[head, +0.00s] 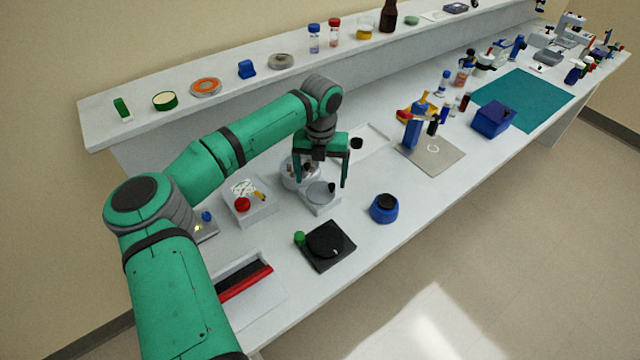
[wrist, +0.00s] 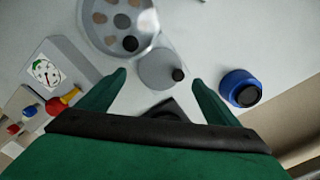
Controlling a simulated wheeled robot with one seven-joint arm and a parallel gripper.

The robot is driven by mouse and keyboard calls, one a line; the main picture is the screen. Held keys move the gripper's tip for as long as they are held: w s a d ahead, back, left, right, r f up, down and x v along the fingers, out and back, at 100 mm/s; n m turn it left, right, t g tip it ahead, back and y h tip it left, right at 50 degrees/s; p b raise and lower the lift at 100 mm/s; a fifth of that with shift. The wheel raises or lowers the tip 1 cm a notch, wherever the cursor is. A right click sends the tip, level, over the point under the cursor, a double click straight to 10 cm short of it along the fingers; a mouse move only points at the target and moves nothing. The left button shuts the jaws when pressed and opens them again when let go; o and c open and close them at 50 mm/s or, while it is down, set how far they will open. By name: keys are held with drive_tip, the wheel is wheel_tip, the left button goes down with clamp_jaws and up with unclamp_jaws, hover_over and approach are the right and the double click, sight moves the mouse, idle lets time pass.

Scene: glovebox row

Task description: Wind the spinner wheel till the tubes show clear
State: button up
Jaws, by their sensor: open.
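The spinner's bowl (head: 291,173) stands partly behind my gripper in the head view. In the wrist view its rotor (wrist: 117,8) shows at the top, with several tan-brown spots that look like tubes and one dark knob or hole. The grey spinner wheel (head: 318,192) is a flat disc with an upright dark knob (wrist: 178,74) near its rim, in front of the bowl. My gripper (head: 322,184) points down above the wheel, open and empty. In the wrist view the wheel (wrist: 156,70) lies between the fingertips; contact with the knob cannot be seen.
A gauge box (head: 262,212) with a red knob and yellow lever stands left. A black square plate with a disc (head: 325,243) and green knob lies in front. A blue jar (head: 384,211) stands right. A shelf (head: 130,132) runs behind. Bare bench lies around the jar.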

sight(321, 192)
wheel_tip(321, 192, up, 7)
drive_tip(key=shift+f, duration=0.15)
idle(0.4)
